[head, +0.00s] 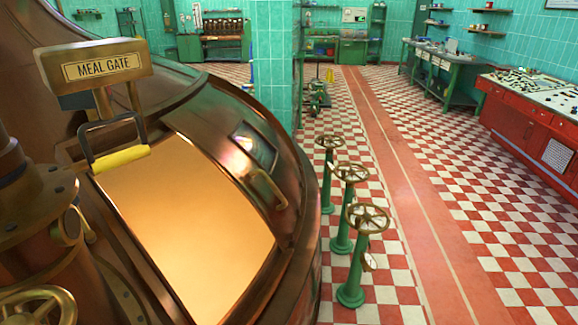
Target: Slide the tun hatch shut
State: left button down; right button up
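The big copper tun (30,30) fills the left of the head view. In its sloping top is a wide four-sided opening (190,235), with a warm golden glow inside. The curved copper hatch (232,172) sits at the right side of this opening and leaves most of it uncovered. The hatch has a small window (254,146) and a brass bar handle (268,188). Neither of my grippers is in view, and nothing is seen touching the hatch or its handle.
A sign reading MEAL GATE (103,67) and a yellow-gripped lever (120,158) stand at the opening's upper left. Several green valve posts with handwheels (367,217) stand right of the tun. A red control desk (525,120) is far right. The checkered floor (440,215) between is clear.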

aim_at(208, 122)
jog(key=i+l+u, duration=0.1)
jog(key=i+l, duration=0.8)
jog(key=i, duration=0.1)
